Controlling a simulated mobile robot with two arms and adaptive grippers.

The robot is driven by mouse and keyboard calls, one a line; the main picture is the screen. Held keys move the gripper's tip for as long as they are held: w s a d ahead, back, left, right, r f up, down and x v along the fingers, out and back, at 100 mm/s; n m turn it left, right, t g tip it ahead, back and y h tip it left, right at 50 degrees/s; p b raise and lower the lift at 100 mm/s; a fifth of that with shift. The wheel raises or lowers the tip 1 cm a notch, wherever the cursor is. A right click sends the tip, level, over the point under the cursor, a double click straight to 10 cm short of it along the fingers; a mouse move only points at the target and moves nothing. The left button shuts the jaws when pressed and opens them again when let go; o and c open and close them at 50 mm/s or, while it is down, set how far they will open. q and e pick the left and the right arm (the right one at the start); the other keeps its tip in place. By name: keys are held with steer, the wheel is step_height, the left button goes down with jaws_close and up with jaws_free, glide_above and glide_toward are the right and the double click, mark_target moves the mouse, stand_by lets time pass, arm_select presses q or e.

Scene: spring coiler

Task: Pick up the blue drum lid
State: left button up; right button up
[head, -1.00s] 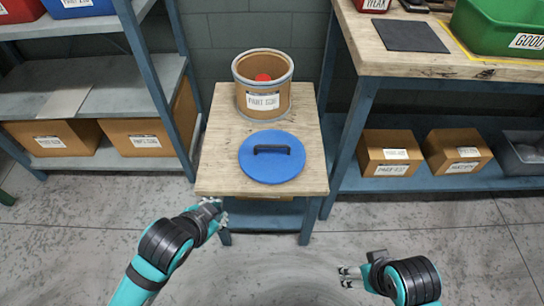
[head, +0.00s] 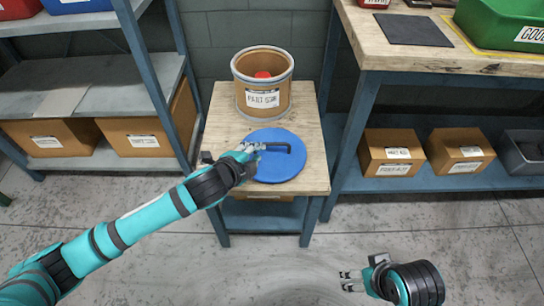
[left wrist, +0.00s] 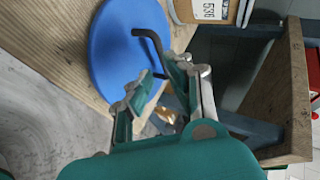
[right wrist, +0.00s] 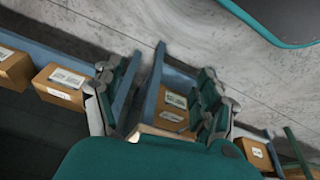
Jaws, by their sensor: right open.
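The blue drum lid (head: 278,172) lies flat on the small wood-topped table, with a dark bar handle (head: 289,146) across its top. It also shows in the left wrist view (left wrist: 112,50), with the handle (left wrist: 145,34) near the fingers. My left gripper (head: 258,148) is over the left part of the lid, at the handle's left end, which it partly hides. In the left wrist view its fingers (left wrist: 157,74) are apart, with one end of the handle by the gap; contact cannot be told. My right gripper (head: 348,281) is open and empty above the floor.
An open drum (head: 262,101) with a red thing (head: 263,75) inside stands behind the lid on the table (head: 222,110). A shelf rack (head: 90,85) is at the left. A workbench (head: 430,57) with boxes (head: 391,153) below is at the right. The front floor is clear.

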mark_target(268, 145)
arm_select(q)
steer(key=b+x, duration=0.1)
steer(key=x, duration=0.3)
steer(key=shift+w+d+f, duration=0.1)
steer(key=shift+w+f, duration=0.05)
steer(key=shift+w, duration=0.1)
steer(key=b+x, duration=0.2)
steer(key=x, duration=0.2)
steer(key=shift+w+d+f+b, duration=0.15)
steer(key=shift+w+d+b, duration=0.05)
steer(key=shift+w+b, duration=0.1)
arm_select(e)
steer(key=w+a+r+t+y, duration=0.1)
steer(key=w+a+r+t, duration=0.1)
steer(key=w+r+t, duration=0.3)
steer(key=w+a+r+t+y, duration=0.1)
steer(key=w+a+r+t, duration=0.2)
steer(key=w, duration=0.7)
step_height(268, 145, up, 2)
steer(key=t, duration=0.2)
steer(key=shift+a+r+n+t+y, duration=0.15)
steer(key=shift+a+n+t+y, duration=0.15)
steer(key=shift+y, duration=0.1)
arm_select(q)
steer(key=shift+c, duration=0.3)
jaws_close()
arm_select(e)
steer(key=shift+d, duration=0.1)
